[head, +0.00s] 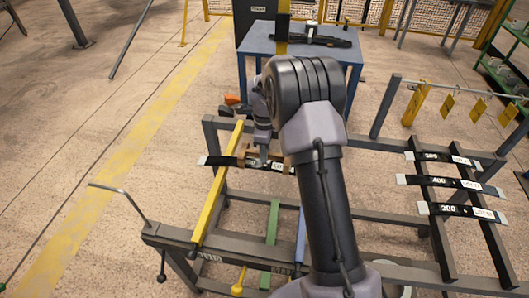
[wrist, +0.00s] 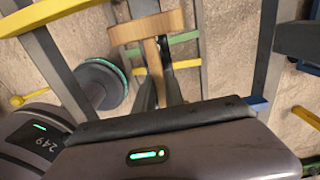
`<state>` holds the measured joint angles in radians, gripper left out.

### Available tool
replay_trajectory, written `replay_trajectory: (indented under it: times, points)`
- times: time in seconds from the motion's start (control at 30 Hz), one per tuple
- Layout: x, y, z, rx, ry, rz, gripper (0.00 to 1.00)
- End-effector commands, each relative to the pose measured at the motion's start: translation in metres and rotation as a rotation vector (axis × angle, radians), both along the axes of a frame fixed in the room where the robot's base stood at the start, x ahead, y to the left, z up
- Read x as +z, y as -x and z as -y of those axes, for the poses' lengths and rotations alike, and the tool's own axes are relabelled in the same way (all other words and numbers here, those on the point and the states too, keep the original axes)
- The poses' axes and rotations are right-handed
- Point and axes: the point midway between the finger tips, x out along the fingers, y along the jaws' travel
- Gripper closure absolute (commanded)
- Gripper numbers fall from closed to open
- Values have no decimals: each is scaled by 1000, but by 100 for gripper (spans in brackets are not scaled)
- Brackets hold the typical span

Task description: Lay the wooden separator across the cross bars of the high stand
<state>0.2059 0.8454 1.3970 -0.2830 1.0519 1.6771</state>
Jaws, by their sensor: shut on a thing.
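My gripper (wrist: 158,62) is shut on the wooden separator (wrist: 147,27), a pale wooden piece with a crosspiece and a stem. The fingers grip the stem. In the head view, the separator (head: 247,153) shows only in part beside my gripper (head: 261,158), with my arm hiding much of it. It appears held above the left grey stand (head: 175,234), which has a yellow bar (head: 212,195), a green bar (head: 272,232) and a blue bar (head: 301,232). I cannot tell whether the separator touches anything. Which stand is the high one is not clear.
A black labelled leaf spring (head: 222,160) shows at the left stand near my gripper. Several labelled springs lie across the right rack (head: 438,245). A blue table (head: 257,45) with a dark part stands behind. Floor to the left is mostly clear.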

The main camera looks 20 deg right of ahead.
Motion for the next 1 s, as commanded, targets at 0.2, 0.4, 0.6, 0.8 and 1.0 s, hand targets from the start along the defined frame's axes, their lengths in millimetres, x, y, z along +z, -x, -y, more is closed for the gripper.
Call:
replay_trajectory:
  times: [0.2,0.4,0.6,0.8,1.0]
  points:
    - [-7,0,0,0,0,0,100]
    - [-12,0,0,0,0,0,100]
    - [-17,0,0,0,0,0,100]
    - [-22,0,0,0,0,0,100]
    - [-21,0,0,0,0,0,61]
